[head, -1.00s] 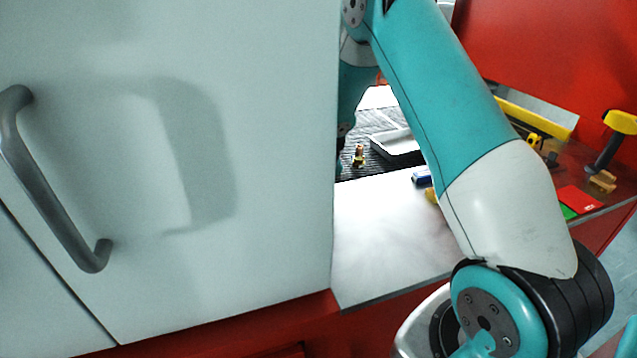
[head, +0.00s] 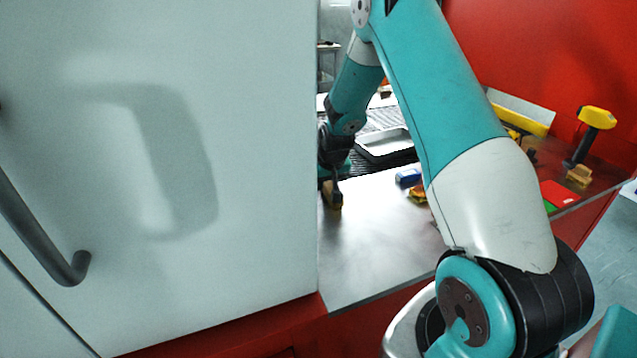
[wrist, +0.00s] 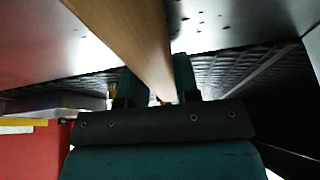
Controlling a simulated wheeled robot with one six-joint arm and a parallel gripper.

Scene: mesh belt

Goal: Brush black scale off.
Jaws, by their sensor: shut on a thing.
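My gripper (head: 334,168) is shut on a wooden-handled tool, seemingly the brush (head: 332,195), and holds it low over the metal counter top (head: 370,250). In the wrist view my gripper (wrist: 158,78) has its two fingers on either side of the long wooden handle (wrist: 125,25). Small black specks (wrist: 205,22), like scale, lie on the pale metal surface right of the handle. The brush's bristles are not clear, and I cannot tell whether they touch the metal. The dark mesh belt (wrist: 225,72) lies behind the fingers.
A large white door (head: 150,130) fills the left and hides part of the counter. A grey tray (head: 385,145) stands on the belt. A blue block (head: 408,177) and a yellow item (head: 418,194) lie nearby. A yellow-headed tool (head: 597,117) and red card (head: 560,193) are at right.

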